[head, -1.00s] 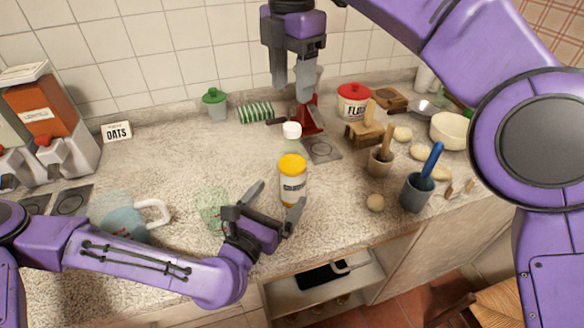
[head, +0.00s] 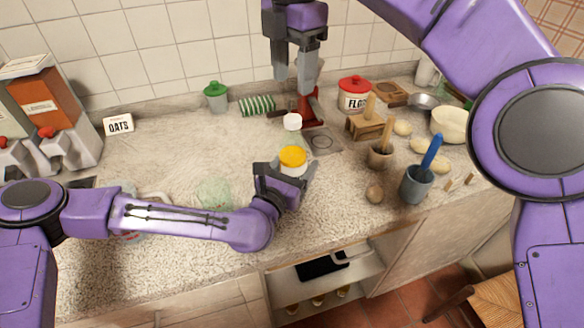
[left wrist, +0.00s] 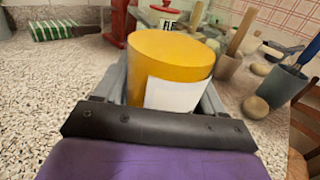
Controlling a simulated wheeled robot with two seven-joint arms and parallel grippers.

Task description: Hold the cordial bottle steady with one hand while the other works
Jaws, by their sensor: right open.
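I cannot tell whether the fingers touch the jar. My right gripper (head: 294,83) is open and empty, pointing down above the counter behind the bottle.
A pale green glass (head: 213,193) stands left of the jar. A grey cup with a blue-handled tool (head: 416,186), a smaller cup (head: 380,157) and a round brown thing (head: 375,194) stand to the right. The counter's left middle (head: 160,160) is clear.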

